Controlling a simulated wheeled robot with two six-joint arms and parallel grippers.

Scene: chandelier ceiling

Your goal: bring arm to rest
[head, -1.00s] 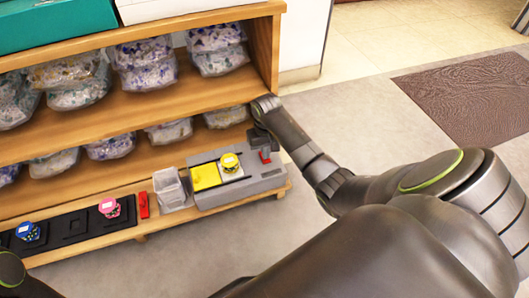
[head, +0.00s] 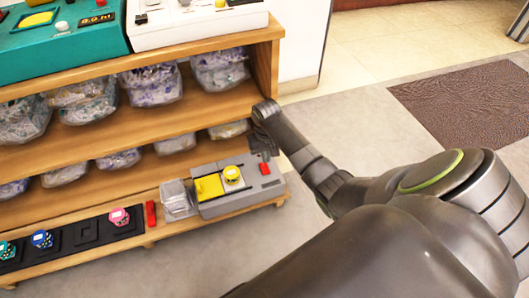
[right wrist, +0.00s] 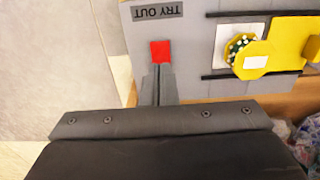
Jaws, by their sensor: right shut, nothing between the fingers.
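My right gripper (head: 262,148) is shut and empty, beside the right end of a grey device (head: 212,209) on the lowest shelf. In the right wrist view my shut fingers (right wrist: 157,80) point at a red square (right wrist: 160,52) on the device, near a "TRY OUT" label (right wrist: 158,11). I cannot tell whether they touch it. The red square also shows in the head view (head: 265,169). My right arm reaches in from the lower right. My left gripper is not in view.
A yellow watch-like item (head: 232,173) sits on the device beside a yellow panel (head: 209,187). Bagged goods fill the upper shelves. Open floor lies right.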

